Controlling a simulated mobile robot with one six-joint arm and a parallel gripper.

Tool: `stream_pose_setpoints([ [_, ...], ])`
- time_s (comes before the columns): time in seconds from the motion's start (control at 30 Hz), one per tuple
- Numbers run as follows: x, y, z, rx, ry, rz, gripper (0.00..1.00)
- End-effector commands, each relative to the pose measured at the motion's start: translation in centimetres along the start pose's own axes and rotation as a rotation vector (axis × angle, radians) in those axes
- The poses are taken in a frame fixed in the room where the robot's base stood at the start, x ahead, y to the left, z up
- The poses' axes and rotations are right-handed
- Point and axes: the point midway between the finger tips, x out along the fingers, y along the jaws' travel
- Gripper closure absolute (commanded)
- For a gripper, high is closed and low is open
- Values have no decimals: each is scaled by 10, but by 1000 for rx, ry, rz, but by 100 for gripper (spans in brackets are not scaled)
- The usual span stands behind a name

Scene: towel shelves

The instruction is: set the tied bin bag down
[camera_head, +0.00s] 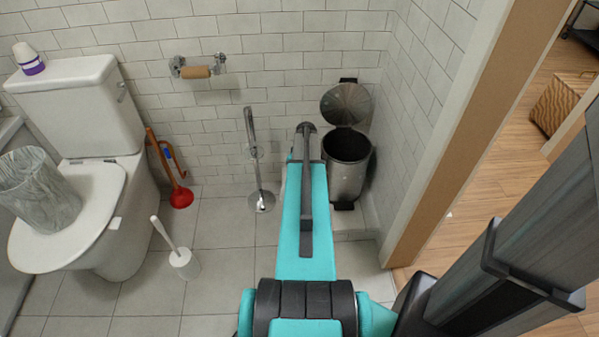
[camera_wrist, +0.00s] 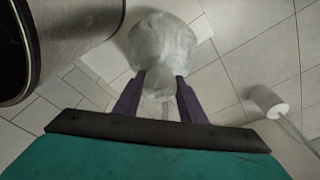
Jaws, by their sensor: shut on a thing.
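The tied bin bag (camera_wrist: 163,42) is a pale, whitish, rounded bundle in the wrist view. My gripper (camera_wrist: 160,88) is shut on its narrow knotted neck, with a dark finger on each side. The bag hangs beyond the fingertips over grey floor tiles; I cannot tell whether it touches the floor. In the head view my teal arm hides the gripper and nearly all of the bag.
The metal pedal bin (camera_head: 347,178) stands open right of my arm, close to the bag in the wrist view. A toilet brush (camera_head: 184,262), red plunger (camera_head: 181,196) and chrome stand (camera_head: 261,200) are to the left. A liner-covered basket (camera_head: 38,190) sits on the toilet lid (camera_head: 95,215). Floor tiles (camera_head: 222,265) between are clear.

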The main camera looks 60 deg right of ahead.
Motion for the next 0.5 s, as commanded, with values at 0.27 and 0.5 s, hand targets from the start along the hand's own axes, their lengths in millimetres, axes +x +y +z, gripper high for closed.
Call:
stream_pose_setpoints([
  [0.27,1,0,0,0,0,0,44],
  [0.5,0,0,0,0,0,0,44],
])
